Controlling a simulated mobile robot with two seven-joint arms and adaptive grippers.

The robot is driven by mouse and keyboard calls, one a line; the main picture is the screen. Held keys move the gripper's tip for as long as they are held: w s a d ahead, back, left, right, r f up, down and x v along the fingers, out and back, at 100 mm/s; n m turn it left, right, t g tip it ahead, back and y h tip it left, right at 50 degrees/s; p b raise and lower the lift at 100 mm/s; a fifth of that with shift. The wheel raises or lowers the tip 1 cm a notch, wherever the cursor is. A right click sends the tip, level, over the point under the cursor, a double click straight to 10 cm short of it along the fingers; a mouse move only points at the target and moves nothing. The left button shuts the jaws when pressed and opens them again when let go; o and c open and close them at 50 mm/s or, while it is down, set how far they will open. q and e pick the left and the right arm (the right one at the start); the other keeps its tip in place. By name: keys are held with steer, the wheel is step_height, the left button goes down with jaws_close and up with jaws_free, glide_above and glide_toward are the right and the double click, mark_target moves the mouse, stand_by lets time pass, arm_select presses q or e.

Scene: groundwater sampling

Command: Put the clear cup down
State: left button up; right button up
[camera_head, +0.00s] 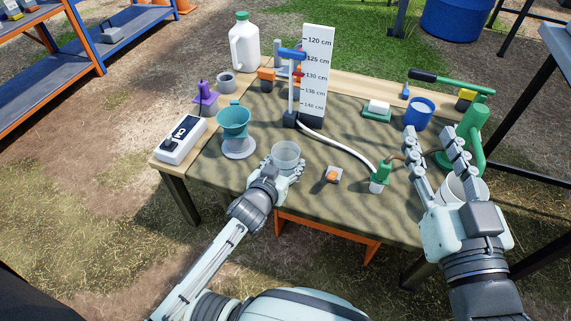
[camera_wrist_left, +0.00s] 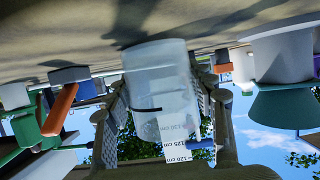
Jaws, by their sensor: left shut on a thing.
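The clear cup (camera_head: 286,153) is near the front edge of the table, between the teal funnel and a small orange-and-grey block. My left gripper (camera_head: 284,168) is shut on the clear cup from the front, a finger on each side. In the left wrist view, which is upside down, the clear cup (camera_wrist_left: 158,75) sits between the two fingers, its base by the tabletop. I cannot tell whether it touches. My right gripper (camera_head: 430,136) is open above the table's right side, its fingers apart.
The teal funnel (camera_head: 233,122) stands left of the cup on a pale base. The orange-and-grey block (camera_head: 333,176) lies right of it. A white hose (camera_head: 340,145) leads to a green fitting (camera_head: 380,178). A white cup (camera_head: 464,188) is partly behind my right gripper.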

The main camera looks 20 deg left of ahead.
steer(key=shift+r, duration=0.15)
arm_select(q)
steer(key=shift+f, duration=0.1)
steer(key=o, duration=1.2)
arm_select(e)
steer(key=shift+a+r+y, duration=0.1)
steer(key=shift+r+y, duration=0.15)
steer(key=shift+y, duration=0.05)
arm_select(q)
steer(key=shift+r, duration=0.2)
steer(key=p+v, duration=0.2)
steer(key=v, duration=0.9)
steer(key=s+d+r+m, duration=0.1)
steer(key=r, duration=0.4)
steer(key=s+d+r+m+h, duration=0.1)
steer(key=r, duration=0.4)
steer(key=s+d+r+m+h, duration=0.1)
steer(key=s+r, duration=0.1)
steer(key=r, duration=0.3)
steer(key=shift+d, duration=0.1)
arm_select(e)
steer(key=d+f+g+h, duration=0.3)
steer(key=d+f+g, duration=0.1)
steer(key=f, duration=0.6)
steer(key=shift+s+d+g+h, duration=0.3)
steer(key=shift+d, duration=0.3)
